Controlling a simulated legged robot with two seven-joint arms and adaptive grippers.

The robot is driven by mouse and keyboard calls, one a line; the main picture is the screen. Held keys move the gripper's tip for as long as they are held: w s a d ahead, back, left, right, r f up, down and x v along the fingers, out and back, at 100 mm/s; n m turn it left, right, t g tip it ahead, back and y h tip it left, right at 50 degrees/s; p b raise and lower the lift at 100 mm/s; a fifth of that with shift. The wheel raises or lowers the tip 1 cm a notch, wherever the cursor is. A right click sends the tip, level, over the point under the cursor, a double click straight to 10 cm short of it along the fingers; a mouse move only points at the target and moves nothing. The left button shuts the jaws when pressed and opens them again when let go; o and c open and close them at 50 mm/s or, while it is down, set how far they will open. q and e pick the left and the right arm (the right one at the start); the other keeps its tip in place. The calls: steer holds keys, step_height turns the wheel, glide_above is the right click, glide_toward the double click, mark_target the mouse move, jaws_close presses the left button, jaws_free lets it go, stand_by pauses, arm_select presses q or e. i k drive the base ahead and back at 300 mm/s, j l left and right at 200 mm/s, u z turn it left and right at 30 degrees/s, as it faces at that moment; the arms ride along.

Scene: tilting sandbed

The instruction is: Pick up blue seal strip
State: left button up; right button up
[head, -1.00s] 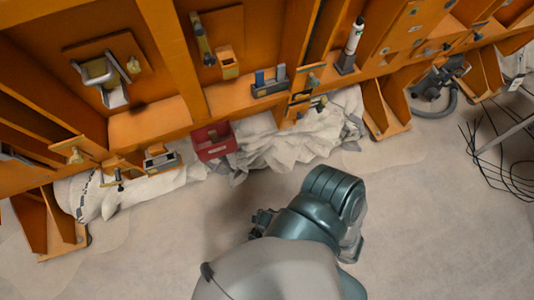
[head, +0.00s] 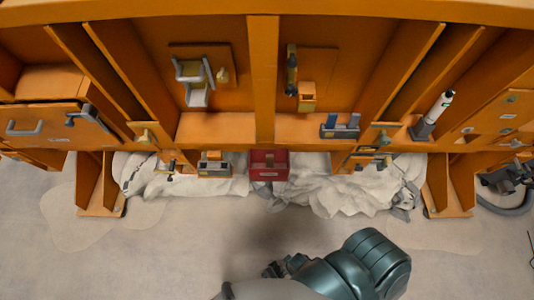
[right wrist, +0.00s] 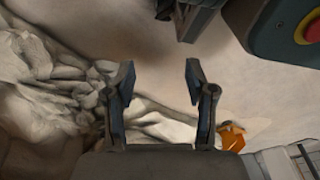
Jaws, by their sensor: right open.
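My right gripper (right wrist: 158,82) is open and empty in the right wrist view, above the pale floor and crumpled white cloth. In the head view its dark end (head: 276,268) shows low in the picture, well apart from the ledge. My left gripper is not in view.
A red box (head: 268,175) hangs below the ledge, in front of crumpled white sheeting (head: 350,187). A white tube (head: 436,110) stands in a holder at the right. Orange supports (head: 447,190) reach the floor. The grey floor (head: 130,250) is clear at the left.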

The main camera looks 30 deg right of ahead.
mark_target(332, 118)
steer(key=z, duration=1.7)
